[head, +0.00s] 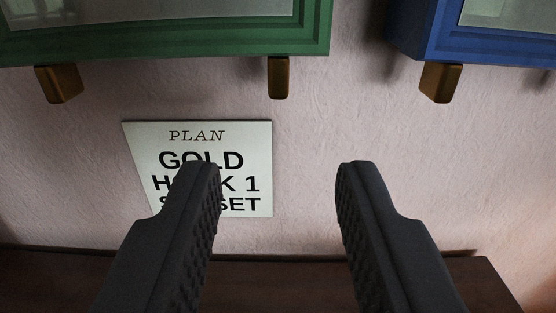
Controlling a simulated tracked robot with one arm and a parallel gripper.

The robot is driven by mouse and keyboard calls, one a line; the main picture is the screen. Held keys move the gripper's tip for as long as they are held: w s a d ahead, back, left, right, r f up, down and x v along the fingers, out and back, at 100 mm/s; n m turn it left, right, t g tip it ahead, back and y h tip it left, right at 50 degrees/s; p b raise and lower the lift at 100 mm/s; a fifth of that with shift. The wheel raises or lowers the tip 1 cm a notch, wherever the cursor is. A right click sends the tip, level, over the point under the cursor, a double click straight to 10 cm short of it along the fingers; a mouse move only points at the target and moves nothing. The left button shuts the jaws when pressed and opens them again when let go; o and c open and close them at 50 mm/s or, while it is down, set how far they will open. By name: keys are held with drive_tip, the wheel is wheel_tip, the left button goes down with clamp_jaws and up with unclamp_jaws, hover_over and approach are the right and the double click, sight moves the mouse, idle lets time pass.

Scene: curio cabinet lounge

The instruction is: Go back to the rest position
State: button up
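My gripper (278,175) reaches in from the bottom of the head view. The left finger covers part of a white card (255,140) on the wall. The card reads "PLAN", "GOLD", a line that looks like "HOOK 1" and a last line ending in "SET"; some letters are hidden behind the finger. No marker of a rest position shows.
A green framed cabinet (200,40) is at the upper left, and a blue one (480,45) at the upper right. Wooden brackets (278,78) show under them. A dark wooden surface (270,285) runs along the bottom. The wall (320,120) between is bare.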

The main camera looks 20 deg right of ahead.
drive_tip(key=a+r+n+y+p, duration=0.1)
drive_tip(key=a+r+p, duration=0.25)
drive_tip(key=r, duration=0.75)
drive_tip(key=a+r+n+y+p, duration=0.1)
drive_tip(key=a+r+y+p, duration=0.3)
drive_tip(key=r, duration=0.7)
drive_tip(key=s+a+r+p, duration=0.1)
drive_tip(key=s+a+r, duration=0.2)
drive_tip(key=r, duration=0.3)
drive_tip(key=s+a+r+g+p, duration=0.1)
drive_tip(key=s+a+r, duration=0.2)
drive_tip(key=r, duration=0.3)
drive_tip(key=s+a+r+n+g+p, duration=0.1)
drive_tip(key=s+a+r, duration=0.2)
drive_tip(key=r, duration=0.3)
drive_tip(key=shift+a, duration=0.5)
